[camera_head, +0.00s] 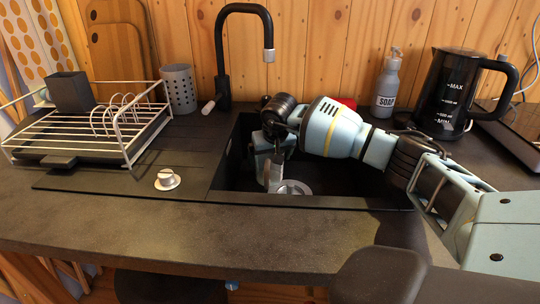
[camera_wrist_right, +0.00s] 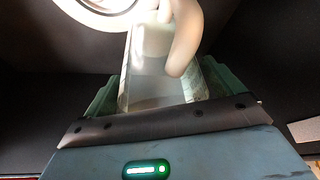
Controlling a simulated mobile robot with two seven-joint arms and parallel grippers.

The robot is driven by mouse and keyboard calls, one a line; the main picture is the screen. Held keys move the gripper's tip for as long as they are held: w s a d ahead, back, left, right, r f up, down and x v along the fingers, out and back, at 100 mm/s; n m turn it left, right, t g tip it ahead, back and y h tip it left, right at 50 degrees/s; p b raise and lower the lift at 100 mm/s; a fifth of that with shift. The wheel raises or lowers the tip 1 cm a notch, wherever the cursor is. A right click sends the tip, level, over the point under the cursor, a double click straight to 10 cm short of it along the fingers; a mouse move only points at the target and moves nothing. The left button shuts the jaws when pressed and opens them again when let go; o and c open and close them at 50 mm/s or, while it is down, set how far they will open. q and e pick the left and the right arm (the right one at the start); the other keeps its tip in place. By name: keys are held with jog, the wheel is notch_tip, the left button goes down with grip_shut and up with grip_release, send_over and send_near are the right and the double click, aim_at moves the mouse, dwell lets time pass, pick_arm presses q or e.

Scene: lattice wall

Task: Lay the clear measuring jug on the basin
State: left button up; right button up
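The basin (camera_head: 345,200) is the dark sink sunk into the worktop. My right arm reaches into it from the right. My right gripper (camera_head: 272,165) points down inside the basin, near its left side. In the right wrist view its two teal fingers (camera_wrist_right: 157,95) stand well apart, with a clear gap between them. A pale, curved handle-like part (camera_wrist_right: 187,40) hangs between the fingers, nearer the right one, and is narrower than the gap. A translucent surface behind it seems to be the measuring jug (camera_wrist_right: 150,75). Most of the jug is hidden in the head view. My left gripper is out of view.
A black tap (camera_head: 223,60) rises behind the basin. A dish rack (camera_head: 85,130) and grey utensil holder (camera_head: 179,88) stand at left. A soap bottle (camera_head: 387,85) and a black kettle (camera_head: 449,95) stand at back right. The front worktop (camera_head: 200,225) is clear.

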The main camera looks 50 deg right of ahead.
jog(key=shift+o, duration=0.4)
jog(key=shift+s+r, duration=0.1)
jog(key=shift+r, duration=0.4)
jog(key=p+v, duration=0.1)
jog(key=v, duration=1)
jog(key=shift+r, duration=0.2)
jog(key=shift+a+r, duration=0.1)
